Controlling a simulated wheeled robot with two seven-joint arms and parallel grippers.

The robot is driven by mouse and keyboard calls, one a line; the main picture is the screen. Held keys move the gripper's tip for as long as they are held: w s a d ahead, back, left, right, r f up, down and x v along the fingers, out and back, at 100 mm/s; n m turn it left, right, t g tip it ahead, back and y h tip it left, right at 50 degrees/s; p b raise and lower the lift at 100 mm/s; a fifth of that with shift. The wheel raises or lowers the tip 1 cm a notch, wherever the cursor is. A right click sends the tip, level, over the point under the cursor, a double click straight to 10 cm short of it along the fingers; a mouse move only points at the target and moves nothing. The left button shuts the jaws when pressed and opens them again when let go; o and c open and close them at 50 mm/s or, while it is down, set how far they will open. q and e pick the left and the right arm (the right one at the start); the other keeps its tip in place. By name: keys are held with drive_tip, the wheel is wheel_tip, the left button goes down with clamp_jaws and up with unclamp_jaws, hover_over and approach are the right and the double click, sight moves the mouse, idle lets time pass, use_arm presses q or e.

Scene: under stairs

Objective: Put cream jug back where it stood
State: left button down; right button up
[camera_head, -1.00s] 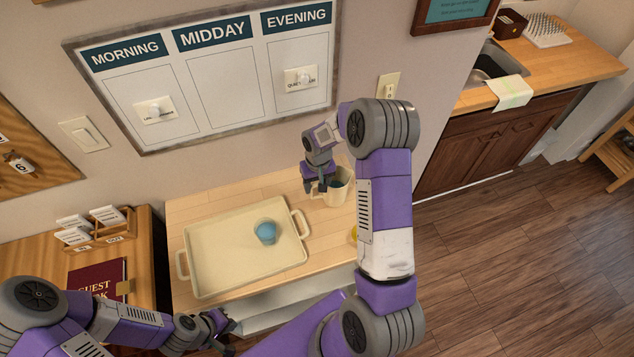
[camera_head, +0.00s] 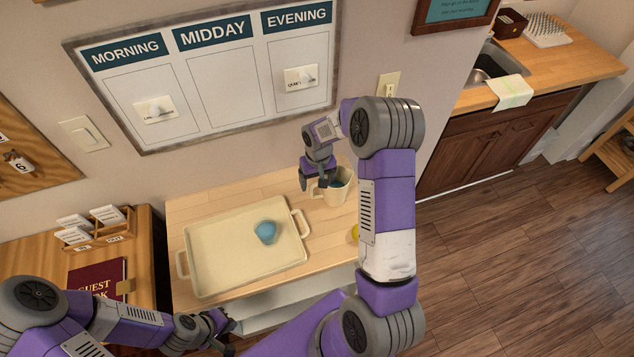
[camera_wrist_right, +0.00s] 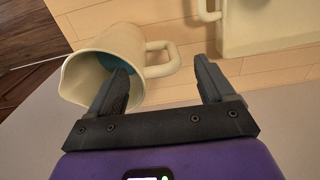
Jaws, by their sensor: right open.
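The cream jug (camera_head: 339,193) stands on the wooden tabletop right of the tray, close to the wall. In the right wrist view the cream jug (camera_wrist_right: 123,42) shows its spout, its handle and something blue inside. My right gripper (camera_head: 313,183) is open at the jug's handle side, toward the tray. In its wrist view, the open gripper (camera_wrist_right: 160,75) has one finger overlapping the jug's mouth and the handle lying ahead between the fingers; contact cannot be told. My left gripper (camera_head: 222,331) is low in front of the table, away from the jug; its jaws are unclear.
A cream tray (camera_head: 208,268) holds a blue cup (camera_head: 266,232) on the tabletop (camera_head: 190,208). A yellow thing (camera_head: 355,232) is partly hidden behind my right arm. A board with MORNING, MIDDAY and EVENING (camera_head: 222,80) hangs behind. A guest book (camera_head: 97,279) lies left.

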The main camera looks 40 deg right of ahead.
wheel_tip(320, 180, up, 11)
drive_tip(key=shift+f, duration=0.2)
drive_tip(key=shift+s+f, duration=0.1)
drive_tip(key=shift+s, duration=0.05)
idle(0.4)
